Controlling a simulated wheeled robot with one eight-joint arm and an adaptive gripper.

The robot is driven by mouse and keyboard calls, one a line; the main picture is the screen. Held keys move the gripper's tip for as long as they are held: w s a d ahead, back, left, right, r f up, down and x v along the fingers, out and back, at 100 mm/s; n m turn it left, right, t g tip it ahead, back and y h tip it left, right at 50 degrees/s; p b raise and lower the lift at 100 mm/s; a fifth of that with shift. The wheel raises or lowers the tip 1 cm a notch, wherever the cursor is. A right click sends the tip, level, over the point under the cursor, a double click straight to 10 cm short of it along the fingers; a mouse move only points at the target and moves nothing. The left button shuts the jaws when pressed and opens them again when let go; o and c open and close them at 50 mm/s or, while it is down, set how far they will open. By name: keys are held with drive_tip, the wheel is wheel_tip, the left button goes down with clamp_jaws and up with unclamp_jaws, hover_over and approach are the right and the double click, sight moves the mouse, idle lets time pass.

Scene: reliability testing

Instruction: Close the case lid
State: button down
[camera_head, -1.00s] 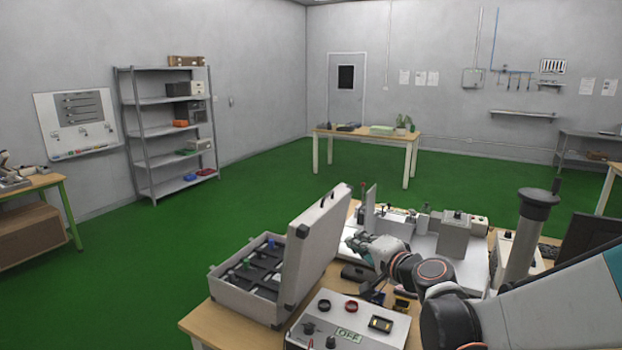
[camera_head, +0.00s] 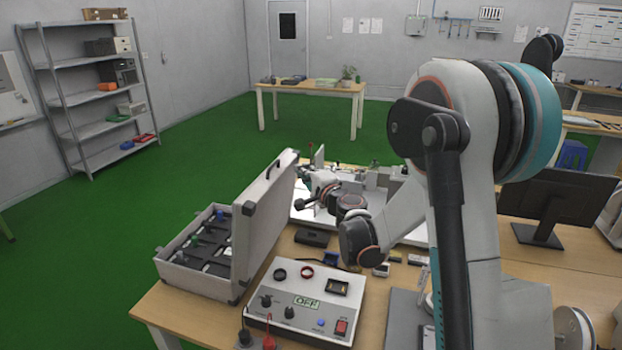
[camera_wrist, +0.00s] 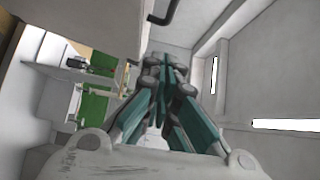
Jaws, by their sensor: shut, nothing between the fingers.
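The grey case (camera_head: 190,278) sits at the left end of the near table, with dark, divided contents inside. Its lid (camera_head: 268,222) is open, standing steeply and leaning to the right. My gripper (camera_head: 304,185) is to the right of the lid, near its upper edge; I cannot tell whether it touches. In the wrist view my gripper (camera_wrist: 163,62) has its teal fingers together and empty. A pale surface and a dark curved bar lie beyond the fingertips there; I cannot tell what they belong to.
A control box (camera_head: 308,295) marked OFF stands right of the case. Small dark items and a monitor (camera_head: 558,205) share the near table (camera_head: 165,305). Green floor is free left of the case. A shelf rack (camera_head: 88,95) and another table (camera_head: 310,88) stand farther back.

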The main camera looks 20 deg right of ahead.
drive_tip(key=shift+w+a+b, duration=0.15)
drive_tip(key=shift+w+a, duration=0.75)
drive_tip(key=shift+w, duration=0.25)
drive_tip(key=shift+w+a+b, duration=0.15)
drive_tip(key=shift+w+a, duration=0.75)
drive_tip(key=shift+w, duration=0.2)
